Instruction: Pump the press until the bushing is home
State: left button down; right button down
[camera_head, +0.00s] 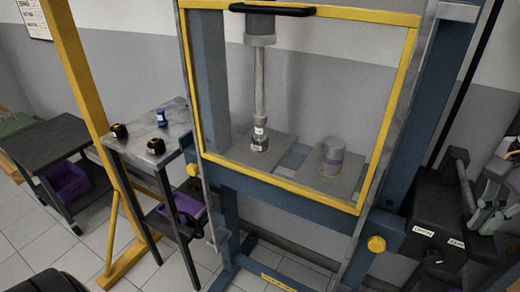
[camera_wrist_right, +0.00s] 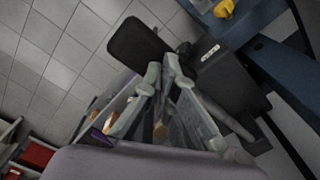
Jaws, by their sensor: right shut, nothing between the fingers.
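In the head view the press (camera_head: 228,180) has a blue frame and a yellow-edged clear guard (camera_head: 290,190) across its front. Its ram (camera_head: 259,85) reaches down to a small metallic piece (camera_head: 260,140) on the bed; whether this is the bushing, and how deep it sits, I cannot tell. A dark pump unit (camera_head: 425,210) with white labels stands at the right, with a dark upright lever-like part (camera_head: 459,172). My right gripper (camera_head: 478,220) is shut and empty beside it; contact is unclear. The right wrist view shows its fingers (camera_wrist_right: 163,68) and the unit (camera_wrist_right: 225,75). My left gripper is out of view.
A grey-purple cylinder (camera_head: 332,157) stands on the press bed, right of the ram. A metal side table (camera_head: 172,128) at the left holds small dark and blue parts. A dark cart (camera_head: 45,150) with a purple bin (camera_head: 68,182) stands further left.

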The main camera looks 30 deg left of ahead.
notch_tip(320, 180, up, 7)
jog(key=p, duration=0.5)
jog(key=shift+p, duration=0.4)
jog(key=shift+f, duration=0.1)
notch_tip(320, 180, up, 5)
jog(key=p, duration=0.4)
jog(key=shift+w, duration=0.1)
